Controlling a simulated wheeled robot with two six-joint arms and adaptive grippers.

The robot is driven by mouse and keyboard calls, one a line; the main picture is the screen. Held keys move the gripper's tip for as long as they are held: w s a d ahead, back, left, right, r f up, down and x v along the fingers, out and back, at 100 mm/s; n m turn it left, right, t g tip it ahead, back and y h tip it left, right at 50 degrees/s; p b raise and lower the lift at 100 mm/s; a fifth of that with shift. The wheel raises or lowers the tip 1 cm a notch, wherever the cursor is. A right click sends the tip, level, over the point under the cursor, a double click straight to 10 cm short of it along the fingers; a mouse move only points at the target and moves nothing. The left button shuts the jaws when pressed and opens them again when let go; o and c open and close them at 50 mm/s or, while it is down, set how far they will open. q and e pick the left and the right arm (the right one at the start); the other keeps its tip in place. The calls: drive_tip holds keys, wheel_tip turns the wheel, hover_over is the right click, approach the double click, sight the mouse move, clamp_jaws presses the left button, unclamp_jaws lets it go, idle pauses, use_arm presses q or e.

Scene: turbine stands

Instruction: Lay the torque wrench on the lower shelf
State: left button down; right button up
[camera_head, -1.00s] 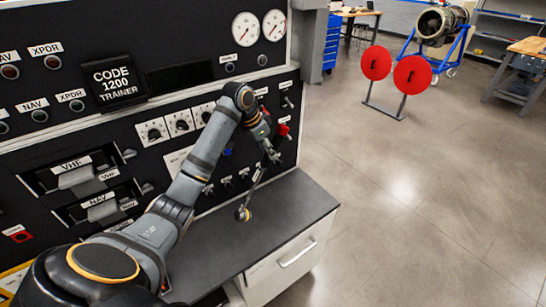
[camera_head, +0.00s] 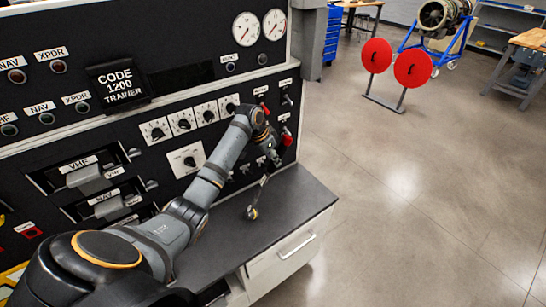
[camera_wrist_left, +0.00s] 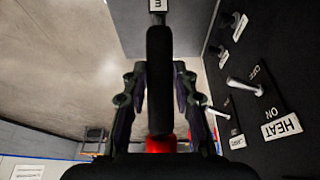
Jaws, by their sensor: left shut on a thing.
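My left gripper (camera_head: 268,164) is shut on the torque wrench in front of the black panel. In the head view the wrench's thin shaft hangs down and slightly left, with its round dark and yellowish end (camera_head: 251,212) low over the dark shelf top (camera_head: 285,205); I cannot tell whether it touches. In the left wrist view the gripper fingers (camera_wrist_left: 160,105) flank the wrench's black grip (camera_wrist_left: 160,70), with a red part (camera_wrist_left: 160,145) near the palm. Whether the dark top is the lower shelf of the task is not marked. My right gripper is out of view.
The black panel (camera_head: 117,80) with knobs and toggle switches (camera_wrist_left: 245,87) stands close beside my left gripper. A white drawer (camera_head: 285,258) is under the dark top. Red discs on a stand (camera_head: 412,69) and a turbine (camera_head: 440,15) are far off; the floor between is clear.

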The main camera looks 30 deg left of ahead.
use_arm(q)
drive_tip(key=shift+f, duration=0.1)
drive_tip(key=shift+s+d+f, duration=0.2)
drive_tip(key=shift+f, duration=0.3)
drive_tip(key=c, duration=1.4)
unclamp_jaws()
drive_tip(key=shift+f, duration=0.15)
drive_tip(key=shift+c, duration=0.2)
drive_tip(key=o, duration=0.4)
drive_tip(key=shift+w+a, duration=0.15)
drive_tip(key=shift+a, duration=0.15)
drive_tip(key=shift+r, duration=0.45)
drive_tip(key=b+v, duration=0.1)
drive_tip(key=v, duration=0.5)
drive_tip(key=b+v, duration=0.1)
drive_tip(key=v, duration=0.5)
drive_tip(key=shift+r+b, duration=0.35)
drive_tip(key=shift+c, duration=0.2)
